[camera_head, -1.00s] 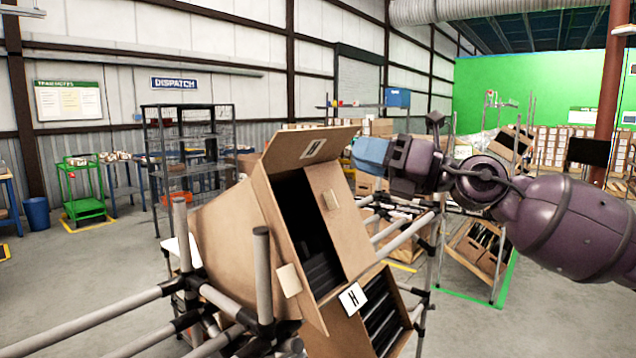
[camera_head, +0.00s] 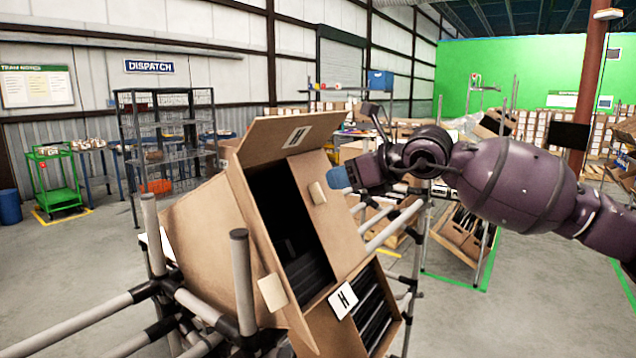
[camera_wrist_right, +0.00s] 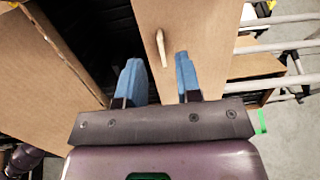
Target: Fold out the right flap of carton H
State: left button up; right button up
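Carton H (camera_head: 205,230) is a brown box, tilted on a tube rack, with black contents visible through its opening. Its upper flap, bearing an H label (camera_head: 297,137), stands out. The right flap (camera_head: 330,228) lies across the right part of the opening and carries a small tan tab (camera_head: 317,192). In the right wrist view the tab (camera_wrist_right: 161,48) stands just beyond and between the fingertips. My right gripper (camera_wrist_right: 158,72) is open with blue fingers, apparently empty. In the head view the right gripper (camera_head: 341,177) is right of the tab. My left gripper is out of view.
Grey rack tubes (camera_head: 75,325) run beneath and left of the carton, and more (camera_head: 392,228) lie right of it. Another tan tab (camera_head: 272,292) sits at the carton's lower edge. A lower box with an H card (camera_head: 343,301) holds black items.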

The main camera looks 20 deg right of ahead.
aim_at(318, 183)
jog(key=shift+x, duration=3.1)
jog(key=shift+c, duration=0.5)
grip_shut()
